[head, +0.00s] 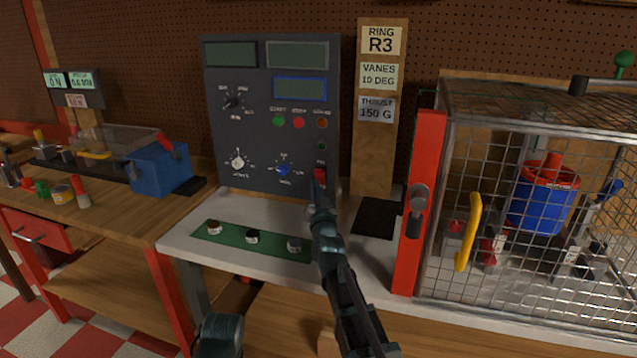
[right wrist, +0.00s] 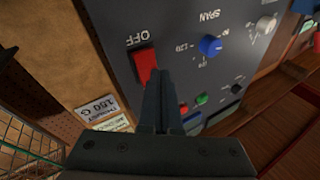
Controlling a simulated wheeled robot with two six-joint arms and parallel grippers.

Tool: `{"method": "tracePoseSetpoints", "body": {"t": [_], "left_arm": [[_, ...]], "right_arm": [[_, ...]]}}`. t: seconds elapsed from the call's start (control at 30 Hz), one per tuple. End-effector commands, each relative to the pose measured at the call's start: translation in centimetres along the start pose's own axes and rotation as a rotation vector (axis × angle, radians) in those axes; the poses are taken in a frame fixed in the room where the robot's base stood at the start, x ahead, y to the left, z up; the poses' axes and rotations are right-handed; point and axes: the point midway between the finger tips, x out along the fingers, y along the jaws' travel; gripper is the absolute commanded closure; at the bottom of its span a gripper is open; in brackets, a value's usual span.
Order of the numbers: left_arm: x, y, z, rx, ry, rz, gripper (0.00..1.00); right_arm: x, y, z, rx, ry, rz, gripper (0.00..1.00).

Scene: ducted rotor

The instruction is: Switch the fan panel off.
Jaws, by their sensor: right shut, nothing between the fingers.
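The dark grey fan panel (head: 260,135) stands upright at the back of the bench, with blank-looking displays, knobs and small buttons. Its red rocker switch (head: 320,176) is at the lower right. In the right wrist view the red switch (right wrist: 146,64) has an "OFF" label (right wrist: 141,38) beside it. My right gripper (head: 319,194) is shut and empty, with its tips at the lower edge of the switch. In the right wrist view the fingers (right wrist: 158,85) overlap one corner of the switch; I cannot tell whether they touch it. My left gripper is not in view.
A blue knob (head: 283,170) and a white knob (head: 238,162) sit left of the switch. A green mat (head: 225,236) with small round parts lies in front. A wooden sign board (head: 375,150) and a wire cage with a red post (head: 420,200) stand to the right.

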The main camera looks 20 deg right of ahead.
Motion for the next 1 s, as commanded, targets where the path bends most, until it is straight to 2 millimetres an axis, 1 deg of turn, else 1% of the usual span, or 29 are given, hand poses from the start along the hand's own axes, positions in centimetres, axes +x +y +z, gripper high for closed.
{"method": "tracePoseSetpoints", "body": {"t": [0.3, 0.7, 0.83, 1.0], "left_arm": [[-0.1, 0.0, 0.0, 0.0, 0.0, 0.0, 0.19], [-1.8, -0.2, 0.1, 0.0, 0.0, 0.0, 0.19], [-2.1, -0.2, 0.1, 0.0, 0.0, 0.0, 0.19], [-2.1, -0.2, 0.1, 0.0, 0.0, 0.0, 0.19]], "right_arm": [[-0.2, -0.1, -0.2, 0.001, 0.001, 0.0, 1.0], [-2.8, -2.0, -2.2, 0.001, 0.001, -0.001, 1.0], [-3.3, -2.4, -2.6, 0.001, 0.001, 0.0, 1.0], [-3.5, -2.6, -2.6, 0.001, 0.001, 0.0, 1.0]]}}
